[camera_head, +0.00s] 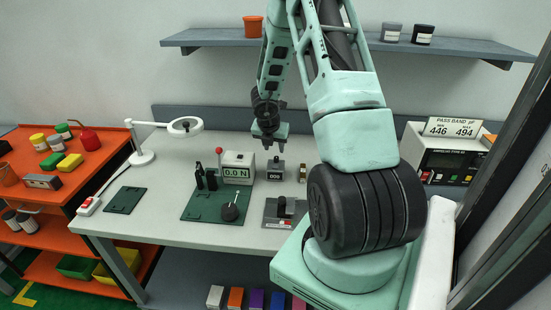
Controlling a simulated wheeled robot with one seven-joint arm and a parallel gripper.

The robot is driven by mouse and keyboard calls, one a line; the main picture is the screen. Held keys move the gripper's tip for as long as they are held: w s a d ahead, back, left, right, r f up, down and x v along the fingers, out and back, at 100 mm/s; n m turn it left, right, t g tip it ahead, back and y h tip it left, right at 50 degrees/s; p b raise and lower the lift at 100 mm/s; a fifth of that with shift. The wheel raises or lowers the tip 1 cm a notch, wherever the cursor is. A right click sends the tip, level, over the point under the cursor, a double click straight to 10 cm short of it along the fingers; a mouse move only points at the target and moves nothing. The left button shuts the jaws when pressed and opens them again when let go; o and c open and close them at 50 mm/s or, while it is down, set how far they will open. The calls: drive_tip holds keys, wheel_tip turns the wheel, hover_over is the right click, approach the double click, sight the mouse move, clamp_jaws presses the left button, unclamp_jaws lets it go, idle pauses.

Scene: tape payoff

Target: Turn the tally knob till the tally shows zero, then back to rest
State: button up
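The tally (275,176) is a small dark grey box on the bench. Its white window seems to read 009, but the last digit is too small to be sure. A small raised part shows at its top, and I cannot make out the knob clearly. My gripper (274,146) points down just above and behind the tally. A gap seems to lie between the fingertips and the tally.
A force display (238,172) reading 0.0 N stands left of the tally on a green mat (198,207). A grey block with a black knob (284,209) sits in front, and a small brass-coloured piece (303,173) to the right. A lamp (143,157) stands at left.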

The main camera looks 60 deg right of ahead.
sight(276, 157)
drive_tip(key=x, duration=0.6)
drive_tip(key=shift+f, duration=0.1)
clamp_jaws()
